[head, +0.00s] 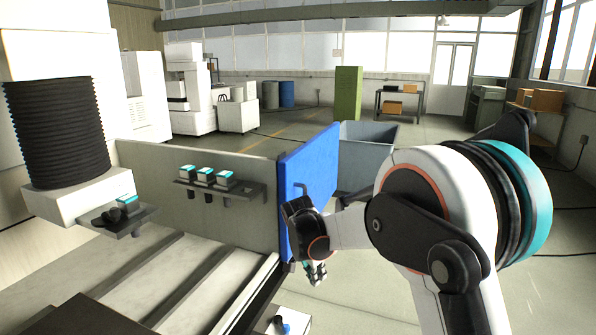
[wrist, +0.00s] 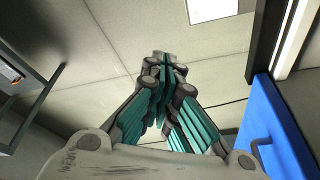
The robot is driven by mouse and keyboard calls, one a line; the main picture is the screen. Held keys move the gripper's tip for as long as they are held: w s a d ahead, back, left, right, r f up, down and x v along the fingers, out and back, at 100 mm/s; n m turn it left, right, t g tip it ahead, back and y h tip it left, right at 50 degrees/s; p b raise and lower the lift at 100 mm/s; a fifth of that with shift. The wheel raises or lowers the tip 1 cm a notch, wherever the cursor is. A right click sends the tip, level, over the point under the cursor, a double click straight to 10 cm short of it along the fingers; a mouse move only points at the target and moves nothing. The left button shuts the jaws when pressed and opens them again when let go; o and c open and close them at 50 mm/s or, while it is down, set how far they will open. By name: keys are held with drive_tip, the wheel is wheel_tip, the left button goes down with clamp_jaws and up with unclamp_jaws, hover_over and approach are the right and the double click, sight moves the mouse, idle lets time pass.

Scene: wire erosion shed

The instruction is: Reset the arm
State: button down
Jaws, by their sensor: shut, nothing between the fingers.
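My arm reaches forward on the right of the head view and bends down at the wrist. My gripper (head: 317,277) hangs beside the near edge of the blue panel (head: 309,182), apart from other things as far as I can tell. In the wrist view my gripper (wrist: 164,62) shows teal finger pads meeting at the tips. It is shut with nothing between the fingers. The blue panel (wrist: 275,130) also shows at the right of the wrist view, close beside the gripper.
A grey wall panel bears a shelf (head: 245,190) with several teal-topped blocks. A machine head (head: 75,195) stands at left above a slotted bed (head: 150,285). A grey bin (head: 372,133) sits behind the blue panel. Open floor lies below and right of my gripper.

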drive_tip(key=s+d+r+n+t+y, duration=0.1)
drive_tip(key=s+d+r+n, duration=0.2)
drive_tip(key=s+d+r, duration=0.35)
drive_tip(key=s+d+r+n+t+y, duration=0.1)
drive_tip(key=s+d+r+n, duration=0.15)
drive_tip(key=s+r, duration=0.6)
drive_tip(key=s+d+n+t, duration=0.1)
drive_tip(key=s+d+n, duration=0.1)
drive_tip(key=s, duration=0.7)
drive_tip(key=s+d+f+n+t, duration=0.1)
drive_tip(key=s+d+n, duration=0.2)
drive_tip(key=s, duration=0.7)
drive_tip(key=shift+s+d+f+t, duration=0.25)
drive_tip(key=shift+d+f+t, duration=0.05)
drive_tip(key=shift+d+t, duration=0.1)
drive_tip(key=shift+a, duration=0.15)
